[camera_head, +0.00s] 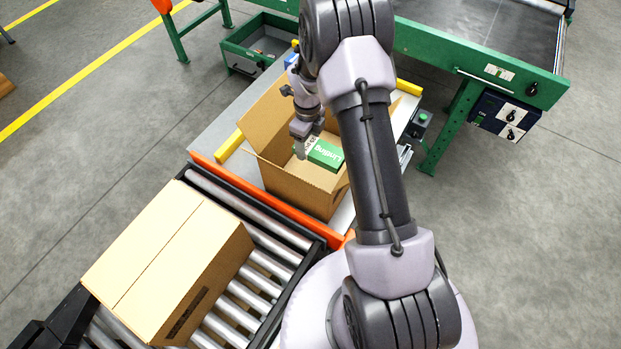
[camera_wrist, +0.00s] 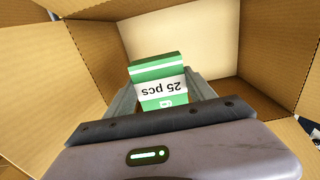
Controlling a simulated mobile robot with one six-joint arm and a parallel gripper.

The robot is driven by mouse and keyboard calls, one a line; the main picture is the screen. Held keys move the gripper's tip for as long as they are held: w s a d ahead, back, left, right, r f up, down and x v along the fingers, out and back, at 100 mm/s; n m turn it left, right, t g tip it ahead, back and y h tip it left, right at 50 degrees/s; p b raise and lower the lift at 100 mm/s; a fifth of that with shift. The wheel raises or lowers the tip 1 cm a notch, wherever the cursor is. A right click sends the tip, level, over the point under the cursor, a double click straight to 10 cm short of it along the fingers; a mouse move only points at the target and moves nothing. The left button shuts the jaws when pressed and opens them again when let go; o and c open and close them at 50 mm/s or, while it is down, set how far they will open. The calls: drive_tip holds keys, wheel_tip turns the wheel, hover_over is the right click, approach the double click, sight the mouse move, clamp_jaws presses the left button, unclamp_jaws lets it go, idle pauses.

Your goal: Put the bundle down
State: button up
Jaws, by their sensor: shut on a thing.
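The bundle (camera_wrist: 156,72) is a green pack with a white band reading "25 pcs". In the wrist view my gripper (camera_wrist: 155,95) is shut on it, with one finger on each side. The bundle (camera_head: 326,155) also shows in the head view, at the mouth of an open cardboard box (camera_head: 297,187). My gripper (camera_head: 302,148) reaches into that box from above. In the wrist view the box's walls (camera_wrist: 98,50) surround the bundle, and a pale bare floor shows beyond it. The gap between bundle and box floor cannot be told.
A closed carton (camera_head: 165,262) lies on the roller conveyor (camera_head: 265,265) at the lower left. The open box's flaps are spread outward. A green machine table (camera_head: 440,50) stands behind, with a green drawer tray (camera_head: 255,45) at its left. Yellow guides (camera_head: 229,146) flank the box.

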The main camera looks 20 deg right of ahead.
sight(308, 178)
wheel_tip(308, 178, down, 20)
drive_tip(key=b, duration=0.5)
drive_tip(key=shift+r, duration=0.2)
drive_tip(key=shift+f, duration=0.1)
drive_tip(key=shift+f+b, duration=0.15)
drive_tip(key=shift+b, duration=0.25)
drive_tip(key=o, duration=1.5)
